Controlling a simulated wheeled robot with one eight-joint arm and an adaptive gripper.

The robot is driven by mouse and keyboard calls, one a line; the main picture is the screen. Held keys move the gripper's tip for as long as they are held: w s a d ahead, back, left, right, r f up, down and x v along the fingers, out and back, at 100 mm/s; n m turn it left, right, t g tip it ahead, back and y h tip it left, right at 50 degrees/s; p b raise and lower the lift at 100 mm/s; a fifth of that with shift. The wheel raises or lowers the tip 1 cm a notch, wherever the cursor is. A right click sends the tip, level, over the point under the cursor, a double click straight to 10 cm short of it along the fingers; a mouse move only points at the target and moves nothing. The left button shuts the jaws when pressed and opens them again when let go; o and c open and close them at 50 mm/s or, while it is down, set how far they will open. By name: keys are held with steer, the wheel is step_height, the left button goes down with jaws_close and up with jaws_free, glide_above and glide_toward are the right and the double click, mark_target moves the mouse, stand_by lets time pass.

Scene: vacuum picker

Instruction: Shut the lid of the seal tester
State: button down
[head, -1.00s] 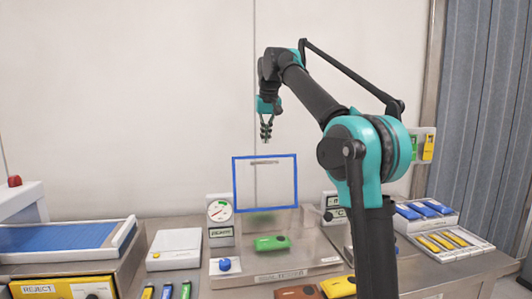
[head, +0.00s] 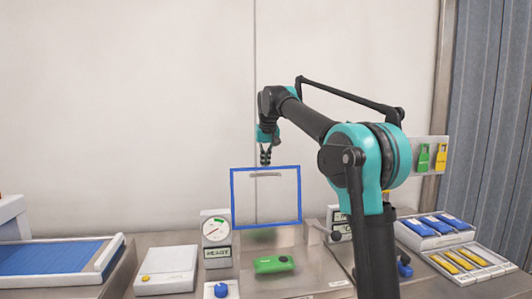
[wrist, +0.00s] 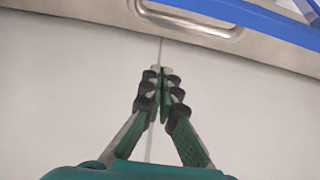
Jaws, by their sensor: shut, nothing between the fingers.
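The seal tester's lid (head: 267,203) is a clear panel with a blue frame, standing raised at the back of the tester. It has a metal handle (head: 266,175) near its top edge. A green pouch-like item (head: 274,264) lies on the tester's bed (head: 305,278) below the lid. My gripper (head: 265,159) is shut and empty, just above or behind the lid's top edge; the head view does not settle which. In the wrist view my gripper (wrist: 160,72) points toward the lid's metal bar with the handle (wrist: 195,15) and the blue frame (wrist: 262,22).
A gauge box reading READY (head: 216,238) stands left of the tester, with a blue knob (head: 221,290) in front. A white scale-like box (head: 167,270) and a blue belt (head: 55,263) are further left. Trays of blue and yellow items (head: 455,262) are at right.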

steer(key=shift+s+d+f, duration=0.15)
steer(key=shift+s, duration=0.5)
steer(key=shift+s+d+f, duration=0.1)
steer(key=shift+s+f, duration=0.05)
steer(key=shift+s, duration=0.45)
steer(key=shift+s+d+f, duration=0.15)
steer(key=shift+s, duration=0.5)
